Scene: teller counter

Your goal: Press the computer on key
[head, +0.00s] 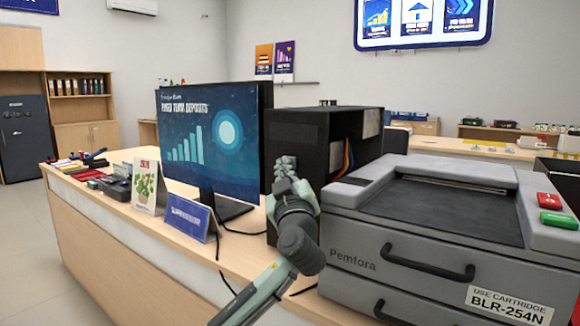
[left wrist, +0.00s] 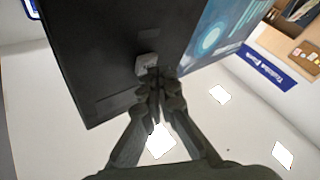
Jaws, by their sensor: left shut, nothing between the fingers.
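The black computer case (head: 310,130) stands on the counter between the monitor (head: 210,135) and the printer. In the left wrist view its dark front face (left wrist: 115,50) fills the upper middle, with a small light grey key (left wrist: 147,63) on it. My left gripper (head: 284,165) is in front of the case; in the left wrist view its fingertips (left wrist: 152,80) are together and empty. They are right at the lower edge of the key and overlap it in the picture; I cannot tell whether they touch it. In the head view the gripper hides the key. My right gripper is not in view.
A large grey printer (head: 440,225) with red (head: 549,200) and green (head: 559,220) buttons stands close right of my left arm. A blue sign (head: 189,217) and a plant card (head: 147,186) stand left of it. Cables lie on the counter (head: 105,238).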

